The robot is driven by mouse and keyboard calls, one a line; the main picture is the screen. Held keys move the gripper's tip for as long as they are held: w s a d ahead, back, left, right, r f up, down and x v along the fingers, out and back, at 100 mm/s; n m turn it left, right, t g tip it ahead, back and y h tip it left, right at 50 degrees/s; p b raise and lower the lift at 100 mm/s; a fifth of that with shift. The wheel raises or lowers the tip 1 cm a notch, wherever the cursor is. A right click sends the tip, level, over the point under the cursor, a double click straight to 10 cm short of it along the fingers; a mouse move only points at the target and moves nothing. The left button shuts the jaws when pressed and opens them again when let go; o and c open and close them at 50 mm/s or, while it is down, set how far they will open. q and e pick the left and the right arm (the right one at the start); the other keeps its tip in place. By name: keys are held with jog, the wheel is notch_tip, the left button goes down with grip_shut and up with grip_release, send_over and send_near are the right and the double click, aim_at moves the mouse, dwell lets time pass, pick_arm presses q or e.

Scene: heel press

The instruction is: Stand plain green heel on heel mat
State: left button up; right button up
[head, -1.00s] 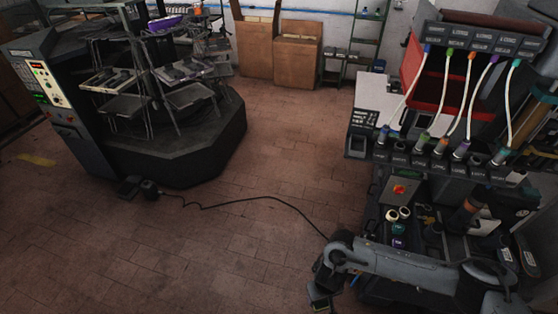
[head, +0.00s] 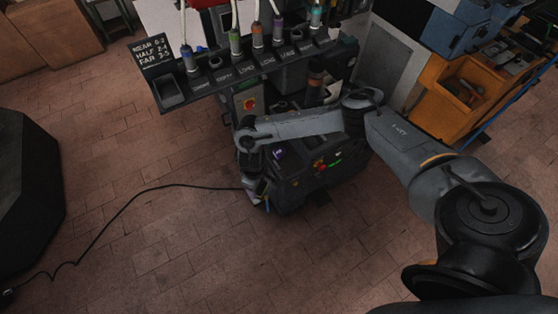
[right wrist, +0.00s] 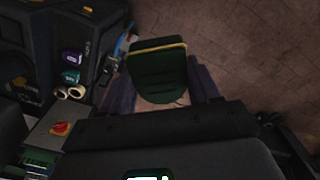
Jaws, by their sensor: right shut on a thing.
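A dark green heel (right wrist: 158,72) with a yellow line along its far edge is between the fingers of my right gripper (right wrist: 161,88) in the right wrist view. The gripper is shut on it, with red-brown floor beyond. In the head view my right gripper (head: 257,193) hangs low at the left side of a dark machine cart, and the heel is too small and dark there to make out. I cannot pick out the heel mat in either view. My left gripper is not in view.
The dark cart (head: 310,180) with red and green buttons stands beside the gripper. A labelled rack (head: 215,88) runs above it. Purple (right wrist: 71,57) and teal (right wrist: 70,77) labelled items lie left of the heel. A black cable (head: 135,195) crosses the otherwise open floor.

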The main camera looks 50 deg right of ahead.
jog(key=w+d+f+n+b, duration=0.2)
jog(key=w+d+f+b, duration=0.1)
jog(key=d+f+b, duration=0.55)
jog(key=w+d+f+n+b, duration=0.1)
jog(key=w+d+f+b, duration=0.1)
jog(key=d+f+b, duration=0.65)
jog(key=n+b, duration=0.3)
jog(key=b, duration=2.1)
send_over(290, 167)
notch_tip(290, 167, down, 10)
notch_tip(290, 167, down, 5)
jog(key=b, duration=0.3)
jog(key=shift+a+f, duration=0.1)
jog(key=shift+f, duration=0.15)
